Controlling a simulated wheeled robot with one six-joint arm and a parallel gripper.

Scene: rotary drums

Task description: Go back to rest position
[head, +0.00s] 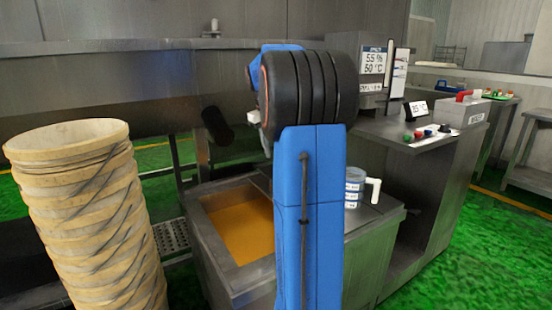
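My arm, blue with a black ribbed joint, stands upright in the middle of the head view. My gripper is not clearly visible; it is hidden behind the arm or out of the picture. Behind the arm is a metal vat (218,270) with orange liquid (241,229) in it. A clear measuring jug (354,187) with a white handle stands on the metal top right of the arm. I cannot tell whether anything is held.
A tall stack of tan baskets (88,200) stands at the left. A metal drum (100,90) runs along the back. A control station (420,150) with display signs, coloured buttons and a red-handled box (462,112) is at the right. Green floor (480,250) is clear at the lower right.

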